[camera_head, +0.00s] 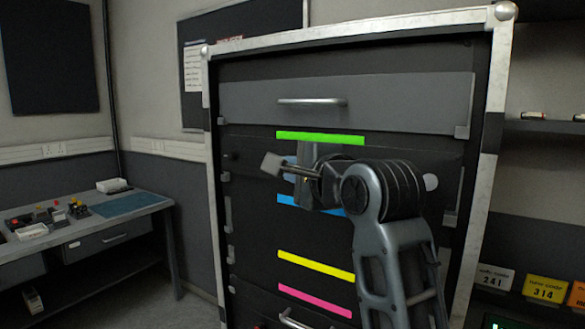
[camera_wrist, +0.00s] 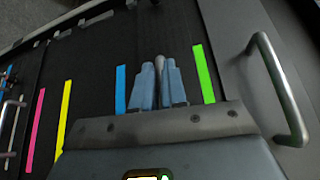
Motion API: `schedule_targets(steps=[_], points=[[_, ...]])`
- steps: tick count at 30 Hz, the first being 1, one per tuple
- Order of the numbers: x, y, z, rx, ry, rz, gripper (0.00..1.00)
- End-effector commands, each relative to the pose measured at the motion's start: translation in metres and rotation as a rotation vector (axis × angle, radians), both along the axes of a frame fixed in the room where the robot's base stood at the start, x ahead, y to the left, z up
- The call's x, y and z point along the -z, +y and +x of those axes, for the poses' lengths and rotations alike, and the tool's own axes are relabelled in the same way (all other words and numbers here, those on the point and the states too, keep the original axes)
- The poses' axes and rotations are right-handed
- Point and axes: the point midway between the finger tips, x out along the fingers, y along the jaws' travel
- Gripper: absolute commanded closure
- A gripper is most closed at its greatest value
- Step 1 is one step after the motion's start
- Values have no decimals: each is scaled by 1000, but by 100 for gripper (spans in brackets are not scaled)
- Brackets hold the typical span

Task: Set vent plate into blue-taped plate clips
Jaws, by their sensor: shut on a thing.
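My gripper (camera_head: 305,172) is in front of the rack, between the green and blue tape strips. In the wrist view its two blue-grey fingers (camera_wrist: 158,85) are shut on a slim grey handle (camera_wrist: 161,64). A dark panel (camera_head: 410,152) lies behind the gripper, below the grey drawer front. I take it to be the vent plate, but its outline is hard to make out against the dark rack. The blue tape (camera_head: 285,200) runs below the gripper and is partly hidden by my arm; it also shows in the wrist view (camera_wrist: 120,88). Vents cannot be made out.
A grey panel with a bar handle (camera_head: 312,102) is above the green tape (camera_head: 320,137). Yellow (camera_head: 315,266) and pink (camera_head: 314,299) tapes are lower. Small clips (camera_head: 228,215) line the rack's left side. A pale frame (camera_head: 214,240) edges the rack. A workbench (camera_head: 95,222) stands left.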

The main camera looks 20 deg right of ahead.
Motion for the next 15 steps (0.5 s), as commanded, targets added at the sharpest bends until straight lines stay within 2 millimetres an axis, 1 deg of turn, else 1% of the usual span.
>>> schedule_targets(steps=[15], points=[[4, 0, 0, -2, -3, -1, 100]])
